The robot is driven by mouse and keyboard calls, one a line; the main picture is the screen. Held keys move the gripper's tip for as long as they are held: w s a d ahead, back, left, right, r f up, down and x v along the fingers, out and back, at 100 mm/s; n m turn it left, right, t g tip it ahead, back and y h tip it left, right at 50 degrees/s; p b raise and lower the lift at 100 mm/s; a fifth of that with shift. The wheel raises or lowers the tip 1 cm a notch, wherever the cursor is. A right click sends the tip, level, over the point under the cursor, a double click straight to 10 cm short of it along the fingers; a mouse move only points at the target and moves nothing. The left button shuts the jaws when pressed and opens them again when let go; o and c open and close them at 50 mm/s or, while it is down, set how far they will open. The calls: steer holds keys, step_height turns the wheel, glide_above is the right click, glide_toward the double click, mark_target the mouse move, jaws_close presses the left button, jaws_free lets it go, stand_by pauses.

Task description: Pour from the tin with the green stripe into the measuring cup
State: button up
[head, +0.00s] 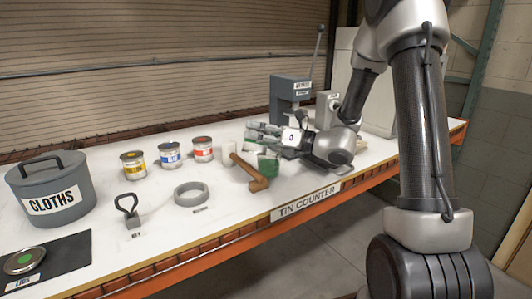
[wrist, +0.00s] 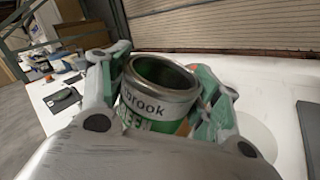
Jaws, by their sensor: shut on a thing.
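My gripper (wrist: 168,105) is shut on the tin with the green stripe (wrist: 150,100), with one finger on each side. The tin is open, its inside looks dark green, and its label shows part of a name. It looks nearly upright. In the head view my gripper (head: 268,138) is over the middle of the counter, pointing left, and the tin is mostly hidden by the fingers. A small white cup-like thing (head: 228,158) stands to the left of the gripper. A dark green block-like thing (head: 268,167) shows below it. I cannot tell for sure which is the measuring cup.
A mallet (head: 250,174) lies in front of the gripper. Yellow (head: 133,165), blue (head: 169,156) and red (head: 203,149) tins stand left. A grey press (head: 291,98) stands behind.

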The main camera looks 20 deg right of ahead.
mark_target(251, 130)
steer(key=s+a+f+n, duration=0.1)
steer(key=s+f+n, duration=0.1)
steer(key=n, duration=0.1)
steer(key=shift+a+f+b, duration=0.1)
steer(key=shift+a+b, duration=0.25)
steer(key=shift+s+a+f+n+g, duration=0.3)
steer(key=shift+s+a+n, duration=0.25)
steer(key=shift+n, duration=0.55)
steer(key=shift+r, duration=2.5)
